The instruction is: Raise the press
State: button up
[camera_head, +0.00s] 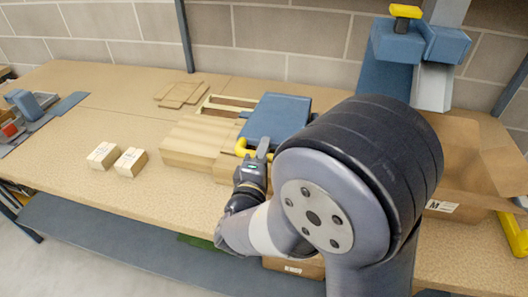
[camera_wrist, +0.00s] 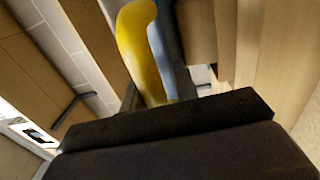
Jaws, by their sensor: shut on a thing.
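The press shows in the head view as a blue-grey plate (camera_head: 280,117) with a yellow handle (camera_head: 241,147) at its near left edge. The plate sits over a pale wooden frame and brown stacked blocks on the bench. My gripper (camera_head: 262,150) is at the handle and is shut on it. In the wrist view the yellow handle (camera_wrist: 141,45) rises between the fingers of my gripper (camera_wrist: 165,95), with the blue-grey press (camera_wrist: 172,40) beside it.
Flat board pieces (camera_head: 181,93) lie behind. A blue device with a yellow knob (camera_head: 405,12) stands at the back right, near an open cardboard box (camera_head: 465,180).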

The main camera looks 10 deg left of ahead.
grip_shut()
